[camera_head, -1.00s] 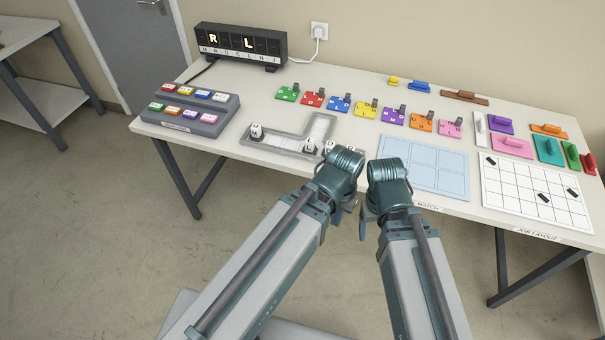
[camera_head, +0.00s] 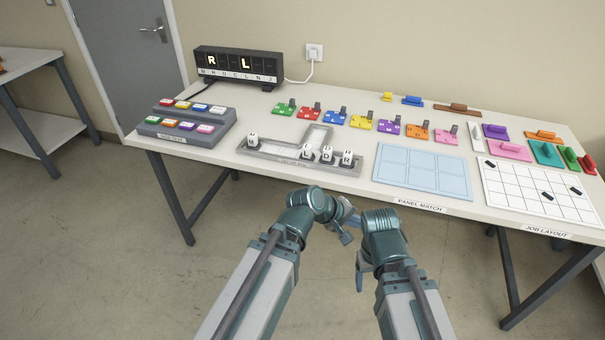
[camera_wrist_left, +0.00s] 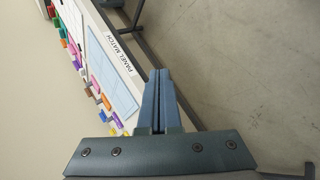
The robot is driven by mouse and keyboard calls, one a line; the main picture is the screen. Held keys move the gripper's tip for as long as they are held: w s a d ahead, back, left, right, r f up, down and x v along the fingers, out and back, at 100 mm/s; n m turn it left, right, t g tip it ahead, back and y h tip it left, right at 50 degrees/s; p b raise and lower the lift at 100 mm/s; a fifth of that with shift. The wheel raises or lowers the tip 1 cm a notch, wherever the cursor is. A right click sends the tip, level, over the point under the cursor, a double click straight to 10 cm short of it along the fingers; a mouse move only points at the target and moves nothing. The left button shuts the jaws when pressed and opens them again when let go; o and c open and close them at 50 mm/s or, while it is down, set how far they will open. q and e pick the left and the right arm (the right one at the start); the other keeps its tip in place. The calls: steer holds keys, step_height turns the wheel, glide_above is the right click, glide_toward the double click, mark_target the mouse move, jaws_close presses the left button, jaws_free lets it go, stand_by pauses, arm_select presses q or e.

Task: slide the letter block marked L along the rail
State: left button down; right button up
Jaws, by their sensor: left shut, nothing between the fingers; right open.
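A grey rail tray (camera_head: 275,156) lies near the table's front edge, with a branch running toward the back. White letter blocks stand in its front channel: one at the left end (camera_head: 253,140) and three grouped at the right, the left one (camera_head: 308,152), a middle one (camera_head: 327,154) and one that seems marked R (camera_head: 346,158). Which block is marked L I cannot tell. My left gripper (camera_head: 347,236) is shut and empty, in front of the table edge; its closed fingers fill the left wrist view (camera_wrist_left: 158,98). My right gripper (camera_head: 359,275) is open, beside it and clear of the table.
A black display (camera_head: 238,65) at the back shows lit R and L. A grey button stand (camera_head: 187,125) is at the left. Coloured pieces (camera_head: 362,123) line the table behind the rail. A blue panel sheet (camera_head: 423,170) and a gridded board (camera_head: 530,190) lie to the right.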

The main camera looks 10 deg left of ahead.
arm_select(q)
steer(key=w+a+f+n+t+b, duration=0.3)
steer(key=w+a+n+t+b, duration=0.55)
steer(key=n+b, duration=0.35)
steer(key=w+a+n+t+y+b, duration=0.1)
steer(key=a+n+t+y+b, duration=0.1)
steer(key=a+n, duration=0.5)
steer(key=w+a+f+n+t+y+b, duration=0.1)
steer(key=w+a+n+t+y+b, duration=0.1)
steer(key=a+n, duration=0.5)
steer(key=shift+w+a+n+y+b, duration=0.25)
steer(key=shift+n+y+b, duration=0.35)
steer(key=shift+y+b, duration=0.35)
arm_select(e)
step_height(320, 180, down, 20)
steer(key=shift+r, duration=0.2)
arm_select(q)
steer(key=shift+w+f, duration=0.1)
steer(key=shift+w, duration=0.05)
arm_select(e)
steer(key=shift+s, duration=0.1)
